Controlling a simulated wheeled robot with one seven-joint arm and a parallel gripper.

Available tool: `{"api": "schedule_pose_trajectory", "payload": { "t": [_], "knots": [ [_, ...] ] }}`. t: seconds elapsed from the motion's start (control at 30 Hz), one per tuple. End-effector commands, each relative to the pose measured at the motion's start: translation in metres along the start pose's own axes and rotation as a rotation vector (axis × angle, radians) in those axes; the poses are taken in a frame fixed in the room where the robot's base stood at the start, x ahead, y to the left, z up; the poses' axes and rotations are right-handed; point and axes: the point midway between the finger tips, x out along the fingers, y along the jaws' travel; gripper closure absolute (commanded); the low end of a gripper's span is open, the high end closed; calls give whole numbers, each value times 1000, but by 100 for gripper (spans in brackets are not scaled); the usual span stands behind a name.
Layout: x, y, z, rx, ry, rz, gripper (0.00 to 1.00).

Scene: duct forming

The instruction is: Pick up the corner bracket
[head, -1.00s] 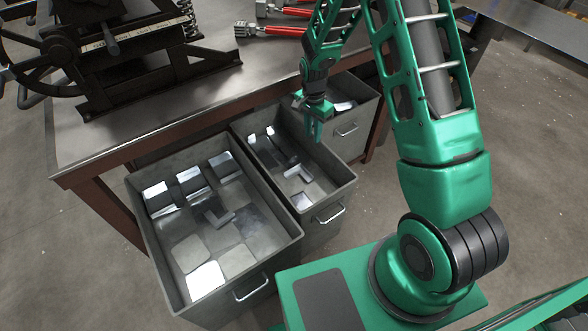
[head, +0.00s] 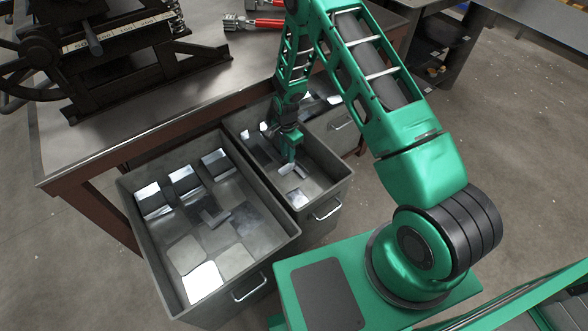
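A small L-shaped metal piece that looks like a corner bracket (head: 298,171) lies in the narrow middle bin (head: 327,196). My gripper (head: 290,160) points down into that bin, with its fingertips right at the piece and partly covering it. I cannot tell whether the fingers touch it or how far apart they are. A second, darker L-shaped piece (head: 215,219) lies in the large left bin (head: 283,243).
The left bin also holds several flat and bent metal sheets (head: 201,281). The middle bin holds another bright flat piece (head: 298,199). A third bin (head: 343,122) stands behind, by the workbench (head: 110,140). Bin walls surround my gripper.

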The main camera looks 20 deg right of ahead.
Motion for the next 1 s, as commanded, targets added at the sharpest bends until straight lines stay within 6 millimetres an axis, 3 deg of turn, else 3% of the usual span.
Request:
{"api": "schedule_pose_trajectory", "payload": {
  "t": [0.4,0.83,0.93,1.0],
  "knots": [
    [47,-2,4,-1,0,1,76],
    [49,-2,3,0,1,1,76],
    [49,-2,3,0,1,1,97],
    [49,-2,3,0,1,1,100]
  ]
}}
